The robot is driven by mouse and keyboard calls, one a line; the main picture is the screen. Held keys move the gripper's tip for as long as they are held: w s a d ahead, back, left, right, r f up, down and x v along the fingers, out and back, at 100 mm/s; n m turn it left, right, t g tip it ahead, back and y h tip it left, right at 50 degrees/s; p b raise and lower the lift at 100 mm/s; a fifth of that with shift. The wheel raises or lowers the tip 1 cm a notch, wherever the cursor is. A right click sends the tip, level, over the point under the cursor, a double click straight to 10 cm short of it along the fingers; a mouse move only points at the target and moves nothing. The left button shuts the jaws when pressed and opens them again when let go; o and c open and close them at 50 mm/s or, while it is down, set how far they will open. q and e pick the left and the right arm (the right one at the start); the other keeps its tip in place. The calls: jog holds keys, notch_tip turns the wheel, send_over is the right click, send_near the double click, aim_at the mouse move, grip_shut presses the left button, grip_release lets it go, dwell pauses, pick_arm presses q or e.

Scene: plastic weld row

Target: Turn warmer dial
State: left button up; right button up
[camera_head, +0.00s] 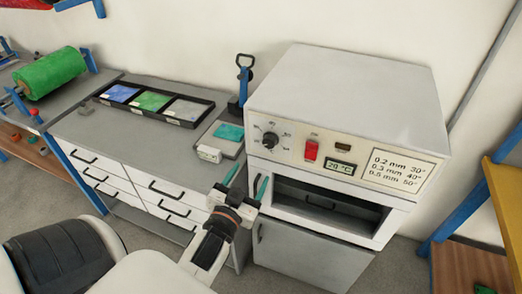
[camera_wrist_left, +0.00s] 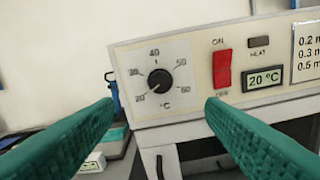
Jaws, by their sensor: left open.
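The warmer (camera_head: 345,95) is a white box with a front panel, seen in the head view. Its black dial (camera_head: 270,140) is at the panel's left and also shows in the left wrist view (camera_wrist_left: 160,80). The dial's scale reads 20 to 60 °C, and its pointer seems to aim at the 20 mark at lower left. My left gripper (camera_head: 249,181) is open and empty, in front of and below the dial, apart from it. In the left wrist view, its two green fingers (camera_wrist_left: 161,107) frame the dial from both sides. My right gripper is not in view.
Right of the dial are a red ON/OFF switch (camera_wrist_left: 222,69), a dark HEAT lamp (camera_wrist_left: 259,42) and a display (camera_wrist_left: 265,79) reading 20 °C. An open compartment (camera_head: 325,202) lies below the panel. A grey bench (camera_head: 110,135) with a sheet tray (camera_head: 200,97) stands left.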

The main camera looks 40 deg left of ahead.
aim_at(268, 144)
pick_arm(q)
jog(key=p+x, duration=0.2)
jog(key=x, duration=0.9)
jog(key=shift+w+r+p, duration=0.1)
jog(key=shift+w+p, duration=0.05)
jog(key=shift+p, duration=0.2)
jog(key=shift+w, duration=0.55)
jog(key=c, duration=1)
